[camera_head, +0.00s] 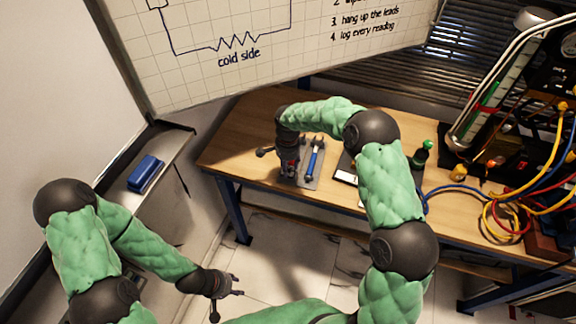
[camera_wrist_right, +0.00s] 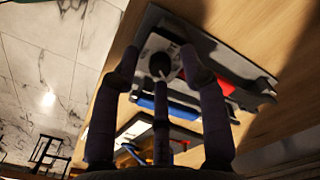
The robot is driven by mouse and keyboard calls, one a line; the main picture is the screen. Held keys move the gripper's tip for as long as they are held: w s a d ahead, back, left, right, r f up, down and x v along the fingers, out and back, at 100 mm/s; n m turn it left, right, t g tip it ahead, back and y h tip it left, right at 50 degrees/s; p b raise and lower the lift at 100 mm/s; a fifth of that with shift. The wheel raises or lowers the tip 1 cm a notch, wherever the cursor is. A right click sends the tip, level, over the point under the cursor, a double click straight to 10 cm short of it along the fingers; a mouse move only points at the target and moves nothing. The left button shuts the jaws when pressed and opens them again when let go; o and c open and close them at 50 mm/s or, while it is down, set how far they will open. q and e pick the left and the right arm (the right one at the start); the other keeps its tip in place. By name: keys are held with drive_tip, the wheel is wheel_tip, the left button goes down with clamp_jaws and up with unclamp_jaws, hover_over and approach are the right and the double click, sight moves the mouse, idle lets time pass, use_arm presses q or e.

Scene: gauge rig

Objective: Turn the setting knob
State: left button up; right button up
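My right gripper (camera_head: 288,172) is low over a grey plate (camera_head: 309,181) on the wooden bench, and hides part of it. In the right wrist view, the right gripper (camera_wrist_right: 162,70) has its fingers spread apart. A dark round shape, seemingly the setting knob (camera_wrist_right: 159,64), sits between the fingertips on a light patch of the plate (camera_wrist_right: 205,48). Gaps show at its sides; contact with the middle finger cannot be told. The knob is hidden in the head view. My left gripper (camera_head: 236,286) is open and empty, off the bench at the lower left.
A blue-handled tool (camera_head: 315,160) lies beside the right gripper. A red part (camera_wrist_right: 222,90) is close to the right finger. Cables (camera_head: 500,205) and a gauge panel (camera_head: 497,90) fill the bench's right. A blue block (camera_head: 146,173) lies on the left ledge.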

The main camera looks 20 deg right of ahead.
drive_tip(key=shift+r, duration=0.1)
wheel_tip(320, 180, up, 12)
idle(0.5)
idle(0.5)
